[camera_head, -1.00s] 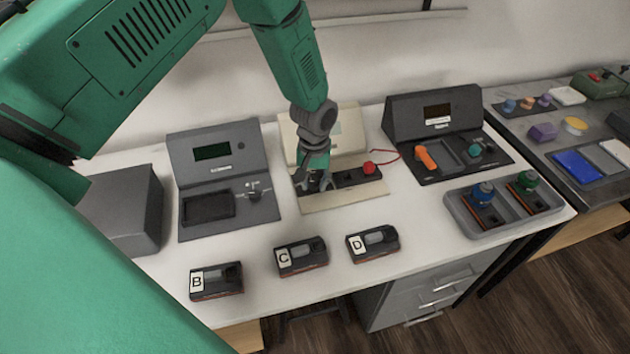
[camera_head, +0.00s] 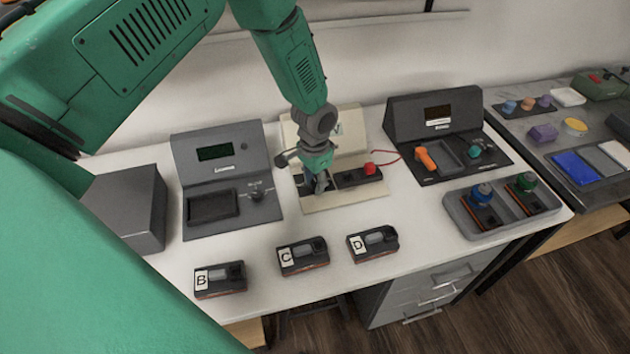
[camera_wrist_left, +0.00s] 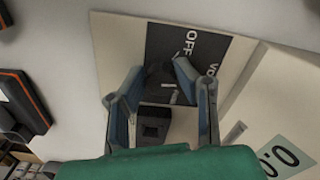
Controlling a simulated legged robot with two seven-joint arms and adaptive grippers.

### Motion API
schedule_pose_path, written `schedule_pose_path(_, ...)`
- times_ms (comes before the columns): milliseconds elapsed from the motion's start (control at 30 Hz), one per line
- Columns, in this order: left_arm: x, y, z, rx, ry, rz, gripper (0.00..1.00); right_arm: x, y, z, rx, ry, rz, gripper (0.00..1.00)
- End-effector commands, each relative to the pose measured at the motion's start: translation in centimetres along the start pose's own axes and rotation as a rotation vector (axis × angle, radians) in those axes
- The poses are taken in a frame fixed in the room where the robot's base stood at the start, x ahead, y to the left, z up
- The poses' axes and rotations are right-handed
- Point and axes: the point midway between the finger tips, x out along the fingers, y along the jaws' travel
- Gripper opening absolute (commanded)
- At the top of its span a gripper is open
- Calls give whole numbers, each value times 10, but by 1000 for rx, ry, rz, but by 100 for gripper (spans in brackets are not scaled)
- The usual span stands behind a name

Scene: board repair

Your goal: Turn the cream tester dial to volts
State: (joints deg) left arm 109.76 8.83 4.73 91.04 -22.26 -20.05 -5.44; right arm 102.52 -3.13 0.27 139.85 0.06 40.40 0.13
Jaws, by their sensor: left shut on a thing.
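The cream tester (camera_head: 345,200) stands on the white bench between two dark grey testers. My left gripper (camera_head: 318,188) points down at the left part of its black strip. In the left wrist view the fingers of my left gripper (camera_wrist_left: 160,72) are shut on the black dial (camera_wrist_left: 158,82), one on each side. The words OFF and the start of VOLTS show on the black plate (camera_wrist_left: 190,48) beyond the dial. The tester's display (camera_wrist_left: 286,157) reads 0.0. The dial's pointer is not clear between the fingers. The right gripper is not in view.
Three labelled modules, B (camera_head: 220,280), C (camera_head: 302,257) and D (camera_head: 372,244), lie in front. A grey tester (camera_head: 222,145) stands left, a dark one (camera_head: 440,110) right. A grey tray (camera_head: 458,214) is at the right.

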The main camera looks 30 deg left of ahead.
Motion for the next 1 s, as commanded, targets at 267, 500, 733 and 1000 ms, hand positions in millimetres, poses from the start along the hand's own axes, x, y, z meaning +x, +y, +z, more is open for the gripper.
schedule_pose_path(267,-2,-1,-5,85,15,-3,0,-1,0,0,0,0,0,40)
schedule_pose_path(500,-2,-1,-6,101,15,-3,0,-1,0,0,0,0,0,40)
schedule_pose_path(733,-2,-1,-6,101,16,-4,0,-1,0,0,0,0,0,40)
schedule_pose_path(1000,-2,-1,-3,100,10,-2,46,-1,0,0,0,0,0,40)
